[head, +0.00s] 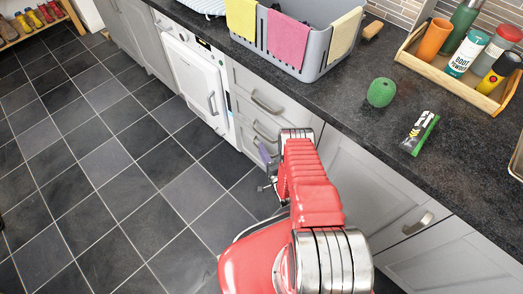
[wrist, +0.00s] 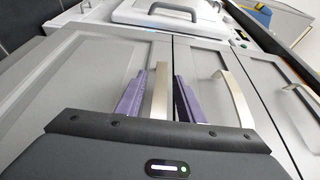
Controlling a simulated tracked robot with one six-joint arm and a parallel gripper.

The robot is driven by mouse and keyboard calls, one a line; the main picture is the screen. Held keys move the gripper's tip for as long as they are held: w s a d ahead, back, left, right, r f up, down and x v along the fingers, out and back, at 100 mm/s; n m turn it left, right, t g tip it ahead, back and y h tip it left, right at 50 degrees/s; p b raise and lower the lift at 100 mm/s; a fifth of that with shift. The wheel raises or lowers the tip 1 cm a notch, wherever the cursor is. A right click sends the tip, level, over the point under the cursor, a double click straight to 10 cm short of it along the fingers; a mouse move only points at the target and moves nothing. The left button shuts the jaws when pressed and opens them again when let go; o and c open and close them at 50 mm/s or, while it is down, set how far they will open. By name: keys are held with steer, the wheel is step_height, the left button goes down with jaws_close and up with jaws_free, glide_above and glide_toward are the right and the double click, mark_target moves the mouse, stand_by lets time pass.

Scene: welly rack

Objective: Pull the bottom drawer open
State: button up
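The bottom drawer (wrist: 85,75) is the large grey panel at left in the wrist view, with a pale metal bar handle (wrist: 161,88) near its right edge. Its front looks flush with its neighbour, so it appears closed. My gripper (wrist: 160,98) has its two purple fingers on either side of this handle, with narrow gaps visible, so it is open around the bar. I cannot tell how deep the handle sits between the fingers. In the head view, my gripper (head: 266,160) is low by the drawer stack, and my red arm hides much of the bottom drawer.
The middle drawer handle (wrist: 233,88) is just right of my fingers in the wrist view. A white appliance (head: 197,82) stands left of the drawers. The worktop (head: 365,135) above holds a grey basket (head: 290,50) and a wooden tray (head: 440,72).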

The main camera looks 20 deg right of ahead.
steer(key=shift+w, duration=0.65)
steer(key=shift+c, duration=0.6)
jaws_close()
steer(key=shift+s+f, duration=0.1)
